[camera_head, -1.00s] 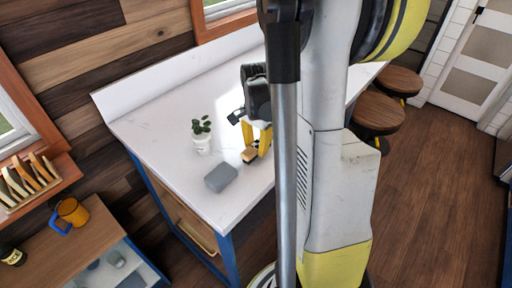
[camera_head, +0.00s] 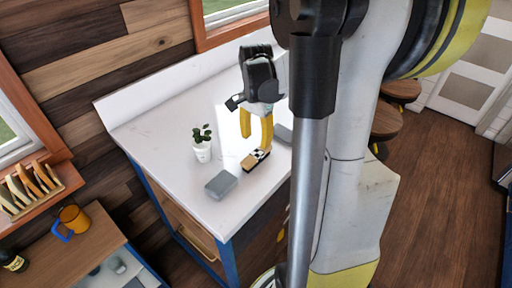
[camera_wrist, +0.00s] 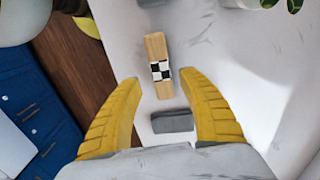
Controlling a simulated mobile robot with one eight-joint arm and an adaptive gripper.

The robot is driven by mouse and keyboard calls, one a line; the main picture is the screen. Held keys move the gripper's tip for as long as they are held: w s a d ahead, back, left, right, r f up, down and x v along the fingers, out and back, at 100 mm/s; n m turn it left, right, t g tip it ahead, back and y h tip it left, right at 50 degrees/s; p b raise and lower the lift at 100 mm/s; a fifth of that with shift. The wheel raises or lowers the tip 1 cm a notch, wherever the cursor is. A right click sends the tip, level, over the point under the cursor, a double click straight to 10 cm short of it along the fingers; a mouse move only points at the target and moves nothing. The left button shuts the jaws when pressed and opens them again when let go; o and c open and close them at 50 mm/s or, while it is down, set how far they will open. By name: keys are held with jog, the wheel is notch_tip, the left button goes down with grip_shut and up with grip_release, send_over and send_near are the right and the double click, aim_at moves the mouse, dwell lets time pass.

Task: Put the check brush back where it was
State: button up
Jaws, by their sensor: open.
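The check brush (camera_head: 256,160), a light wooden block with a black-and-white checked band, lies on the white countertop (camera_head: 165,120). My gripper (camera_head: 257,143), with yellow fingers, is open and empty just above it. In the wrist view, the brush (camera_wrist: 157,62) lies apart from both fingers, beyond and partly between the fingertips (camera_wrist: 160,78). A grey block (camera_wrist: 172,121) shows between the fingers there, and part of another grey block (camera_wrist: 150,3) shows at the top edge.
A white-potted plant (camera_head: 202,145) stands left of the brush. A grey block (camera_head: 221,184) lies near the counter's front edge, and another (camera_head: 284,133) is partly hidden at right. An orange mug (camera_head: 72,219) stands on the lower wooden cabinet. The counter's left part is clear.

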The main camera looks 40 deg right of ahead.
aim_at(256, 154)
jog(key=a+r+n+t+h, duration=0.1)
jog(key=a+r+n+t, duration=0.2)
jog(key=a+r+n, duration=0.7)
jog(key=s+a+n+t, duration=0.2)
jog(key=a+n, duration=0.1)
jog(key=a, duration=0.4)
jog(key=s+a+f+n+t+y, duration=0.1)
jog(key=s+a+n+t, duration=0.1)
jog(key=a, duration=0.6)
jog(key=shift+s+n+p, duration=0.3)
jog(key=shift+s+n, duration=0.45)
jog(key=shift+n, duration=0.35)
